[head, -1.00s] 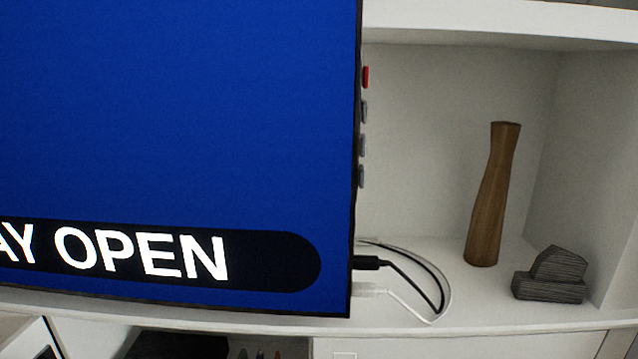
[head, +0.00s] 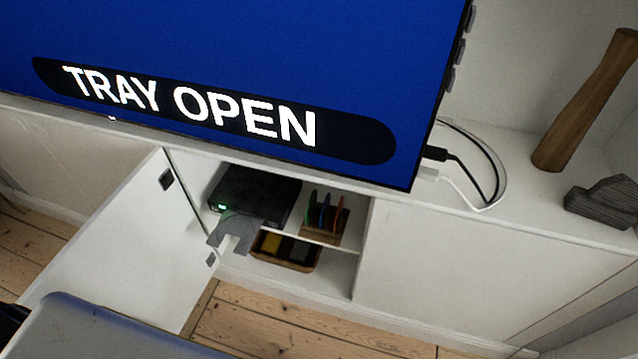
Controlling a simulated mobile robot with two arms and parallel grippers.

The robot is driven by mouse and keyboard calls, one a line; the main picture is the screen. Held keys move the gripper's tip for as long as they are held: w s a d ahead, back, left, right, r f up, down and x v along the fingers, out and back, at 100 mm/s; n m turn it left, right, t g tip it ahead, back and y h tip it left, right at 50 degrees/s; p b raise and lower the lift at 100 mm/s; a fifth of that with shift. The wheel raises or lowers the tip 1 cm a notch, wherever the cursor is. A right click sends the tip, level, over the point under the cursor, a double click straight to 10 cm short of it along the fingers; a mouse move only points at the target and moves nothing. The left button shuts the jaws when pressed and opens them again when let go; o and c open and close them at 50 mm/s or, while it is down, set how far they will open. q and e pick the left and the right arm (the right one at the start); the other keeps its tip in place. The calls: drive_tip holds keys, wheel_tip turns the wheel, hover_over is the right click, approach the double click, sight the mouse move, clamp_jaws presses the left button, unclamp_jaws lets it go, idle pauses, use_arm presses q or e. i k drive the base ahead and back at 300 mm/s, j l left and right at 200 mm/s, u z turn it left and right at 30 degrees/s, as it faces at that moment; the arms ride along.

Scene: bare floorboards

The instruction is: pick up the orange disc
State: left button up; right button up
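Several thin coloured discs stand upright in a small wooden rack (head: 325,234) on the upper shelf of the open cabinet below the screen. A thin orange edge at the rack's right end looks like the orange disc (head: 338,214); it is small in this view. Green and blue edges stand to its left. A black disc player (head: 258,192) sits left of the rack with a green light. Its grey tray (head: 234,232) sticks out at the front, with no disc visible on it. Neither gripper is in view.
The white cabinet door (head: 110,250) stands open at the left. A basket (head: 285,250) sits on the lower shelf. The large screen (head: 250,60) reads "TRAY OPEN". Cables, a wooden vase (head: 585,100) and a grey stone-like object (head: 605,203) are at the right. Floorboards (head: 260,320) show below.

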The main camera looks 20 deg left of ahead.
sight(341, 203)
drive_tip(key=i+l+u, duration=0.15)
drive_tip(key=u, duration=0.15)
drive_tip(key=i+l+u, duration=0.1)
drive_tip(key=l+u, duration=0.2)
drive_tip(key=i+l+u, duration=0.1)
drive_tip(key=l+u, duration=0.25)
